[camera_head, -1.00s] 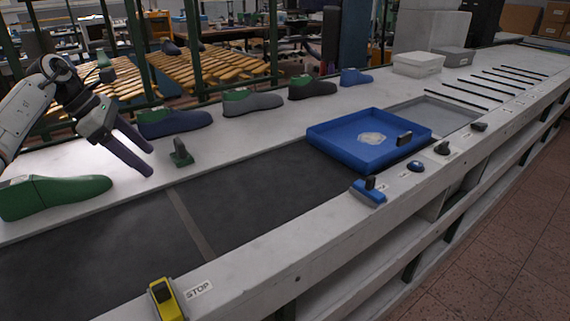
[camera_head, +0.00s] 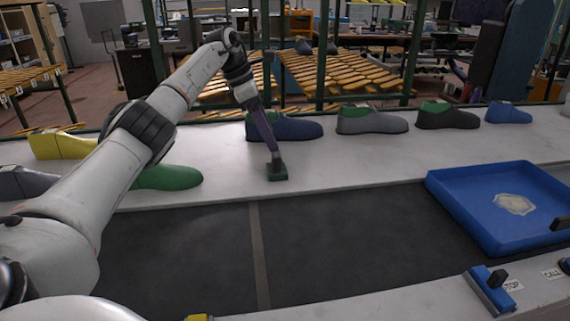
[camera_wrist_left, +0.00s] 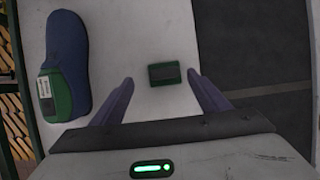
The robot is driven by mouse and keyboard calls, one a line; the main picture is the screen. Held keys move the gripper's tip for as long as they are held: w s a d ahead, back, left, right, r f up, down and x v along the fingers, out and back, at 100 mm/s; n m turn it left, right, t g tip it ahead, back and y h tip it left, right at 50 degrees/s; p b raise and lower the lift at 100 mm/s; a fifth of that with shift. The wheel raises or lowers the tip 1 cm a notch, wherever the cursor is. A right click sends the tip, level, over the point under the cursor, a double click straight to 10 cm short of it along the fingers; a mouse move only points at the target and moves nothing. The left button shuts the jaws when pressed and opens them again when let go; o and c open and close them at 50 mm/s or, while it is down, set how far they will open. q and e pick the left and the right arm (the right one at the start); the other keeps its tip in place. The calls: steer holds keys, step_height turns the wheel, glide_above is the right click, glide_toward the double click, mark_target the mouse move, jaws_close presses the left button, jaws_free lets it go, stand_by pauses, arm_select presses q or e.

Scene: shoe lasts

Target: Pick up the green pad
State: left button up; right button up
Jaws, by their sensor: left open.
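The green pad (camera_head: 277,173) is a small dark green block with a dark grip on top. It sits on the white bench strip beside the dark belt. My left gripper (camera_head: 273,150) reaches down right above it. In the left wrist view the pad (camera_wrist_left: 165,74) lies just ahead of the two fingertips and between their lines. The left gripper (camera_wrist_left: 160,82) is open and empty, one finger on each side. Contact with the pad is not clear from these views. My right gripper is not in view.
A blue shoe last with a green heel part (camera_head: 285,127) stands close behind the pad; it also shows in the wrist view (camera_wrist_left: 68,60). A green last (camera_head: 168,178) lies to the left. A blue tray (camera_head: 478,215) is at the right. The dark belt (camera_head: 350,235) in front is clear.

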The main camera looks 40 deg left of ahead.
mark_target(276, 156)
arm_select(q)
steer(key=shift+d+f, duration=0.15)
steer(key=shift+f, duration=0.35)
steer(key=shift+d+f, duration=0.15)
steer(key=shift+f, duration=0.35)
steer(key=x, duration=0.5)
steer(key=shift+s+d+f, duration=0.1)
steer(key=shift+f, duration=0.35)
steer(key=c, duration=1.2)
step_height(276, 156, up, 10)
steer(key=shift+r+p, duration=0.1)
steer(key=shift+p, duration=0.35)
